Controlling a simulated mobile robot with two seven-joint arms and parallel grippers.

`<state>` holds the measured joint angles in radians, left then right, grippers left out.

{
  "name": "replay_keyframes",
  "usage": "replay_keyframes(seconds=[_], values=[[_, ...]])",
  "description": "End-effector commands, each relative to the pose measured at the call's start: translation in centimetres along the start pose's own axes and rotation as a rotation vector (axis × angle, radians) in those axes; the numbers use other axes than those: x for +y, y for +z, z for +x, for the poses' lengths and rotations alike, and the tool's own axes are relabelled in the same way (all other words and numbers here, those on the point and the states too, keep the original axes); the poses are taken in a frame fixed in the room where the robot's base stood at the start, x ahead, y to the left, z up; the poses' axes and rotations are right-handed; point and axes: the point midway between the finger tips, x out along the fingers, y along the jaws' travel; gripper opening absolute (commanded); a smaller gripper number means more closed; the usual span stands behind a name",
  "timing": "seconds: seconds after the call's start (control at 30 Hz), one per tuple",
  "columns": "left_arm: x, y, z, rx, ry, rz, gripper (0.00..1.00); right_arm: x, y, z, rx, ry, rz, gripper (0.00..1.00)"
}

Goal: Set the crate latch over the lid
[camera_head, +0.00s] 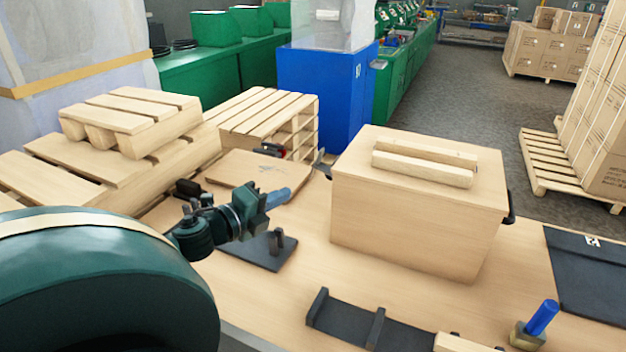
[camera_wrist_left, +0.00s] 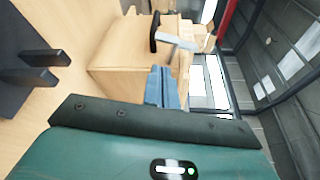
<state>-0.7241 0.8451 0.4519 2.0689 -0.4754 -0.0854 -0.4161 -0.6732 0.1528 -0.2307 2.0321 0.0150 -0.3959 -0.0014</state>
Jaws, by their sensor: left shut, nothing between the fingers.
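A wooden crate (camera_head: 415,225) stands upright on the table, its lid (camera_head: 350,152) on top with two wooden bars. A small pale metal piece, apparently the latch (camera_head: 321,157), sticks out at the crate's left side, near a black handle. In the left wrist view the pale latch bar (camera_wrist_left: 180,43) juts sideways beside the black handle (camera_wrist_left: 154,32) on the crate wall (camera_wrist_left: 120,60); it does not appear to lie over the lid. My left gripper (camera_head: 284,196), with blue fingers, is shut and empty, left of the crate and apart from it. My right gripper is out of view.
A dark plate with upright posts (camera_head: 272,252) lies below my left gripper. A black rack (camera_head: 345,318) and a blue-handled tool (camera_head: 541,318) are at the front, a dark mat (camera_head: 595,275) at right. Wooden pallets (camera_head: 110,160) stand at left.

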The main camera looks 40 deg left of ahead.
Motion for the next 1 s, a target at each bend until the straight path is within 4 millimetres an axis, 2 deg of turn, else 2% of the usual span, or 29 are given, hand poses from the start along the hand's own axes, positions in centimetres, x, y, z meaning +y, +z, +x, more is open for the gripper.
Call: replay_keyframes(seconds=[0.17,0.6,0.8,1.0], values=[[-0.1,0.0,1.7,0.0,-0.004,0.001,0.0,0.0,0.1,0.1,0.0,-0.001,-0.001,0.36],[-0.2,0.1,7.8,-0.002,-0.003,0.002,0.0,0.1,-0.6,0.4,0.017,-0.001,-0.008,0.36],[-0.1,0.1,9.3,-0.001,-0.001,0.0,0.0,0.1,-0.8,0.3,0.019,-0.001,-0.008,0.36],[-0.1,0.0,9.9,0.0,0.0,0.0,0.0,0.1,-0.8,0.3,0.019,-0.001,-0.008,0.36]])
